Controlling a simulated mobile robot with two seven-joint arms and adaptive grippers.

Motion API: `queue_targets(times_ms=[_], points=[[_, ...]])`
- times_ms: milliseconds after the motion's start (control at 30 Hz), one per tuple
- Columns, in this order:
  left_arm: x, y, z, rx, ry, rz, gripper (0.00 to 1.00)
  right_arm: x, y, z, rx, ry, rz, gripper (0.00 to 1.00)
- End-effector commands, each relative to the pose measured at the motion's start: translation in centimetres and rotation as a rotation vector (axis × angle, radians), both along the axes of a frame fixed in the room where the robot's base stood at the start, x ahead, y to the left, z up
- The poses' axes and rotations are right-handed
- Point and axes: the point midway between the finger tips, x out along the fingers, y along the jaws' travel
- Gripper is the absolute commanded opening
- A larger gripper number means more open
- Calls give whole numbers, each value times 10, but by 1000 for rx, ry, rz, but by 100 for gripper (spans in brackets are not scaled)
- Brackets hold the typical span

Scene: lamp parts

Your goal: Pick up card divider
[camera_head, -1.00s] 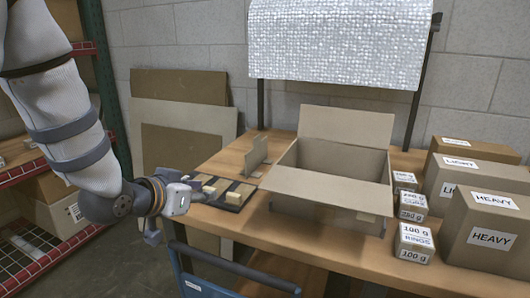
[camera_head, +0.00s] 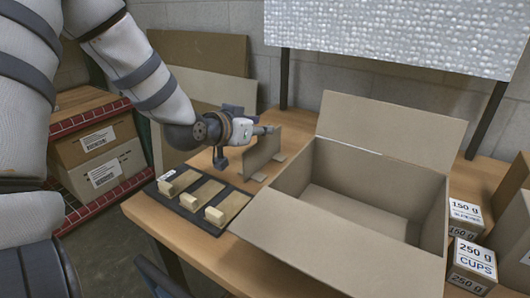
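The card divider (camera_head: 262,152) is a brown cardboard panel standing upright on small feet on the table, left of the open box. My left gripper (camera_head: 246,145) is at the divider's upper left, with its fingers spread apart and nothing seen between them. One finger shows near the divider's top edge and the other hangs to the left. Whether a finger touches the card cannot be told. My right gripper is not in view.
A large open cardboard box (camera_head: 292,230) stands right of the divider. A dark tray (camera_head: 207,224) with several small tan blocks lies at the front left. Labelled weight boxes (camera_head: 471,264) stand at the right. A red-edged shelf (camera_head: 92,205) is at the left.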

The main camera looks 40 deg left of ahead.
Motion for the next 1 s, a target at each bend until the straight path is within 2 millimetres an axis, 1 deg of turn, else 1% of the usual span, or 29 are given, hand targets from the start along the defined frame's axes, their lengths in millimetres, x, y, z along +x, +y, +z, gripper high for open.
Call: queue_targets(times_ms=[67, 233, 300, 367, 567, 700, 1000], points=[[8, 1, -4, -1, 2, 0, 28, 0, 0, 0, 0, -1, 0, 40], [37, 3, -19, 0, 1, 1, 28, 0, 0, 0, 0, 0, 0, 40], [46, 4, -22, 0, 2, 1, 28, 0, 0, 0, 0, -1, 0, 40], [51, 4, -24, -1, 0, 0, 28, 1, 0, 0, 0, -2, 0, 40], [53, 4, -24, -2, 0, 1, 28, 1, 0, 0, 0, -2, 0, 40], [52, 4, -24, -2, 0, 1, 0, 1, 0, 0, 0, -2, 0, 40], [52, 4, -24, -2, 1, 1, 0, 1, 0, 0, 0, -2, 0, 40]])
